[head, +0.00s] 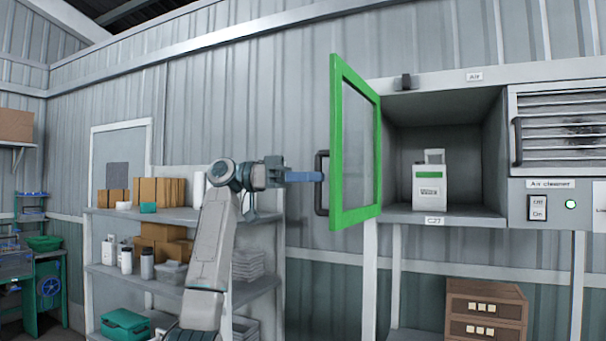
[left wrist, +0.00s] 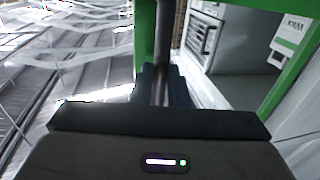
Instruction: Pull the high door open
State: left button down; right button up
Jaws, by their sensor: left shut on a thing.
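The high door (head: 335,150) is a green frame with a clear pane, hinged at the left side of a grey wall cabinet (head: 440,106). It stands swung wide open, out from the cabinet. A dark bar handle (head: 321,200) is on its outer side. My left gripper (head: 318,177) is shut on this handle. In the left wrist view, the handle (left wrist: 162,75) runs between my left gripper's fingers (left wrist: 163,88), with the green door frame (left wrist: 145,40) beside it. My right gripper is in neither view.
A white box (head: 429,187) with a green label stands inside the cabinet. An air cleaner unit (head: 556,125) is to the right. A brown drawer unit (head: 486,313) stands below. Shelves (head: 180,213) with boxes and bottles stand behind my left arm.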

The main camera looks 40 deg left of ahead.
pick_arm(q)
jog(key=shift+w+a+r, duration=0.1)
jog(key=shift+a+r, duration=0.05)
jog(key=shift+a, duration=0.25)
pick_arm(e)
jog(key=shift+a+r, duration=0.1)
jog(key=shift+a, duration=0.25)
pick_arm(q)
jog(key=shift+d, duration=0.1)
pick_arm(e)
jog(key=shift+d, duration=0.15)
